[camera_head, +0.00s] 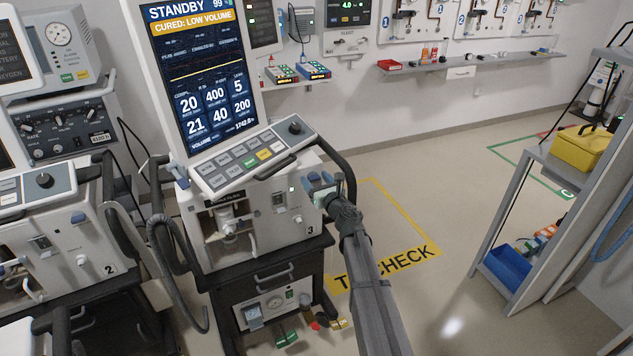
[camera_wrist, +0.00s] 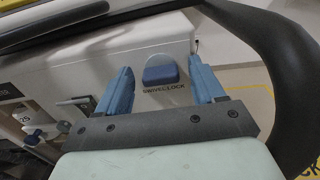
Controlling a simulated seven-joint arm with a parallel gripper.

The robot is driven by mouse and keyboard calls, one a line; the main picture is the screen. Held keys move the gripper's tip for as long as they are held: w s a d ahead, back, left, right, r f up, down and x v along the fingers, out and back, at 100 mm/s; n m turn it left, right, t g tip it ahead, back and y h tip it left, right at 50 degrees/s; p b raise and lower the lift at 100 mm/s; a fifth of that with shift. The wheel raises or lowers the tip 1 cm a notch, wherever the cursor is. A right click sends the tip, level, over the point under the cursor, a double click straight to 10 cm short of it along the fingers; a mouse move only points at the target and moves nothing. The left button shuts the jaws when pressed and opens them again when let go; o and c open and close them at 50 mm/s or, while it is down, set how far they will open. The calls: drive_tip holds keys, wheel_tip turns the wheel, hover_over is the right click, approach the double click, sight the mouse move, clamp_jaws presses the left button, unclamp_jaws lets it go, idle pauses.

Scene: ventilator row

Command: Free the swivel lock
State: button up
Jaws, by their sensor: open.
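The swivel lock is a blue knob (camera_wrist: 160,75) on a pale round plate on the side of the ventilator body, with the label "SWIVEL LOCK" under it in the wrist view. My gripper (camera_wrist: 163,85) is open, with one blue finger on each side of the knob and a gap to both. I cannot tell how far the fingertips are from the panel. In the head view my gripper (camera_head: 318,188) is at the right side of ventilator 3 (camera_head: 275,215) and hides the knob. The ventilator's screen (camera_head: 200,75) reads "STANDBY" and "CURED: LOW VOLUME".
A black curved handle (camera_wrist: 280,70) arches close to the right of my gripper. Ventilator 2 (camera_head: 75,235) stands at left. A grey shelf rack (camera_head: 515,200) with a yellow case (camera_head: 582,150) stands at right. The floor between is clear, with a yellow-marked area.

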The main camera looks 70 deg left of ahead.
drive_tip(key=shift+c, duration=0.2)
drive_tip(key=c, duration=1)
drive_tip(key=shift+m, duration=0.4)
drive_tip(key=m, duration=0.3)
drive_tip(key=shift+m, duration=0.3)
drive_tip(key=m, duration=0.4)
drive_tip(key=shift+w+m, duration=0.1)
drive_tip(key=shift+m, duration=0.2)
drive_tip(key=m, duration=0.4)
drive_tip(key=shift+m, duration=0.3)
drive_tip(key=shift+f+m, duration=0.1)
drive_tip(key=shift+m, duration=2.1)
